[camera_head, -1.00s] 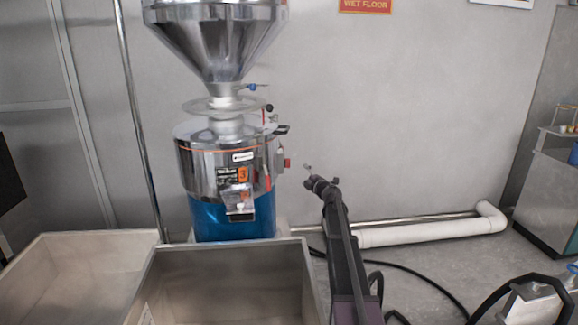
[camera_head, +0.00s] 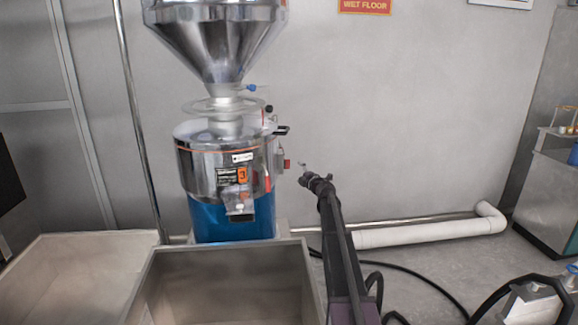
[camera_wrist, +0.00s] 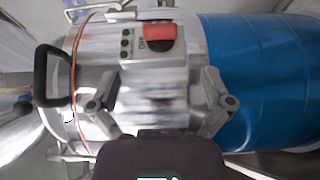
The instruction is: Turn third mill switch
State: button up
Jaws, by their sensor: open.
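The third mill (camera_head: 222,155), marked with an orange 3, is a steel drum under a funnel hopper with a blue base. Its red switch (camera_head: 287,163) sits on a small box on the drum's right side. My gripper (camera_head: 303,170) is just right of the switch, apart from it. In the wrist view the red switch (camera_wrist: 159,37) is on a grey control box (camera_wrist: 142,50) with black buttons, near the top of the picture. My open gripper (camera_wrist: 160,82) has its fingers spread either side of the box's line, below the switch. Contact cannot be told.
Open metal bins (camera_head: 225,255) stand in front of the mill. A black handle (camera_wrist: 52,75) sticks out left of the control box. A white pipe (camera_head: 430,233) runs along the wall. Black hoses lie on the floor at the right. A cabinet (camera_head: 545,200) stands far right.

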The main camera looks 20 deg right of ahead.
aim_at(289, 164)
jog(key=w, duration=0.6)
jog(key=w+a, duration=0.1)
jog(key=w, duration=0.2)
jog(key=shift+w, duration=0.35)
jog(key=c, duration=1.1)
jog(key=shift+d, duration=0.2)
jog(key=shift+c, duration=0.2)
jog(key=shift+a, duration=0.2)
